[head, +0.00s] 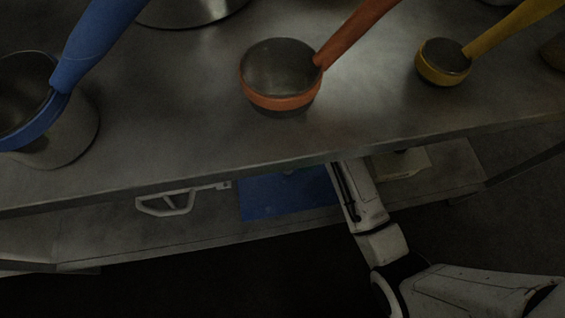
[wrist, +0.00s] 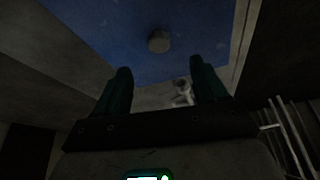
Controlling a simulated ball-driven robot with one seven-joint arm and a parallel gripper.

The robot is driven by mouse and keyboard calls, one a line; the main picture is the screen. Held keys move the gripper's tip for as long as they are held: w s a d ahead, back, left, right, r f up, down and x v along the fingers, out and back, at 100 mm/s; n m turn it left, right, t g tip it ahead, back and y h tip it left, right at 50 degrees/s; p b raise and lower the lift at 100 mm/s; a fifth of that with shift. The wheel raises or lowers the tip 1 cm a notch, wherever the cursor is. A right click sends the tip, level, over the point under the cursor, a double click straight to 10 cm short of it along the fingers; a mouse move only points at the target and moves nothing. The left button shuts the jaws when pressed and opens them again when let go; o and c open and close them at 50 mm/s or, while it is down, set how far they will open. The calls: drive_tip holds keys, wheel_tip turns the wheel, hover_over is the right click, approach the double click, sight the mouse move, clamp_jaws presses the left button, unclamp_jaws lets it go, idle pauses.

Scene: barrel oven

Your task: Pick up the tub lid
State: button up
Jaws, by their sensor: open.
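A flat blue panel with a small grey knob, which looks like the tub lid, shows in the wrist view (wrist: 105,45); its round knob (wrist: 159,41) is near the top centre. In the head view a blue surface, seemingly the same lid (head: 275,200), lies on the lower shelf, partly hidden by the upper counter and my arm. My gripper (wrist: 161,72) is open, its two dark fingers apart with nothing between them. The knob appears beyond the fingertips, roughly centred in the gap. The head view hides my gripper beneath the counter.
The upper counter's front edge (head: 200,180) overhangs the lower shelf (head: 110,235). A white handled object (head: 165,206) lies left of the blue surface, a pale item (head: 402,162) right. Blue (head: 75,130), orange (head: 280,102) and yellow (head: 443,73) handled pans stand above. Wire bars (wrist: 290,135) show at right.

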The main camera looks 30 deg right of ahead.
drive_tip(key=b+x, duration=0.6)
drive_tip(key=x, duration=0.4)
drive_tip(key=shift+w+a+f, duration=0.15)
drive_tip(key=shift+w+f, duration=0.05)
drive_tip(key=shift+f, duration=0.05)
drive_tip(key=c, duration=1.3)
clamp_jaws()
drive_tip(key=shift+r, duration=0.15)
